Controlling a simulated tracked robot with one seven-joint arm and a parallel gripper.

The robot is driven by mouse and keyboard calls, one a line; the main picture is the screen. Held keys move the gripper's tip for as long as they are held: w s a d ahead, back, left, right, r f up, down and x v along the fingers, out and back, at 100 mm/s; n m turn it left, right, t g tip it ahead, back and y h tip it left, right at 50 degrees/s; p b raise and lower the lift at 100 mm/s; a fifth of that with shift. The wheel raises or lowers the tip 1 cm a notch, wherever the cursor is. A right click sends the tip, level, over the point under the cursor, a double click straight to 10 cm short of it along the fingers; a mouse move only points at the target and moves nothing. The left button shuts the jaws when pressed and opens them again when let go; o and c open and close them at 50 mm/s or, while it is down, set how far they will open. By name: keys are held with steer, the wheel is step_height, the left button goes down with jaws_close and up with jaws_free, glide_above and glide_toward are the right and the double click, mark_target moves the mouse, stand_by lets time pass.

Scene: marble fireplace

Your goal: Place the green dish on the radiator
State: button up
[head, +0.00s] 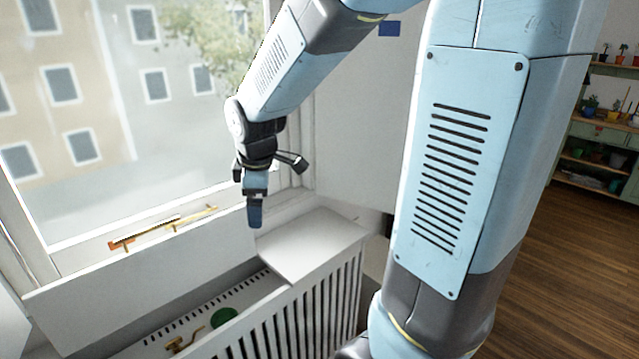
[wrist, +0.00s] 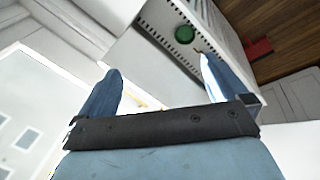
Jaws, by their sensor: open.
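The green dish (head: 224,317) is small and round. It rests on the slotted top of the white radiator (head: 280,327) under the window, near the bottom of the head view. It also shows in the wrist view (wrist: 184,34), beyond my fingertips. My gripper (head: 255,218) hangs in the air above the window side of the radiator, up and to the right of the dish in the head view. In the wrist view my gripper (wrist: 160,64) has its two blue fingers spread with nothing between them. It is apart from the dish.
A brass fitting (head: 185,343) lies next to the dish on the left. A flat white panel (head: 312,243) covers the radiator's far end. Brass window hardware (head: 165,232) is along the sill. Plant shelves (head: 603,150) stand at the right beyond wooden floor. A red object (wrist: 259,47) is on the floor.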

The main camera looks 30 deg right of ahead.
steer(key=s+d+r+m+t, duration=0.1)
steer(key=s+d+r+m, duration=0.2)
steer(key=s+r+m, duration=0.2)
steer(key=s+d+r+m+t, duration=0.1)
steer(key=s+d+r+m, duration=0.2)
steer(key=s+r+m, duration=0.2)
steer(key=s+m, duration=0.3)
steer(key=s, duration=0.4)
steer(key=shift+s+r+m, duration=0.25)
steer(key=shift+r+m, duration=0.05)
steer(key=shift+r, duration=0.05)
steer(key=shift+d, duration=0.1)
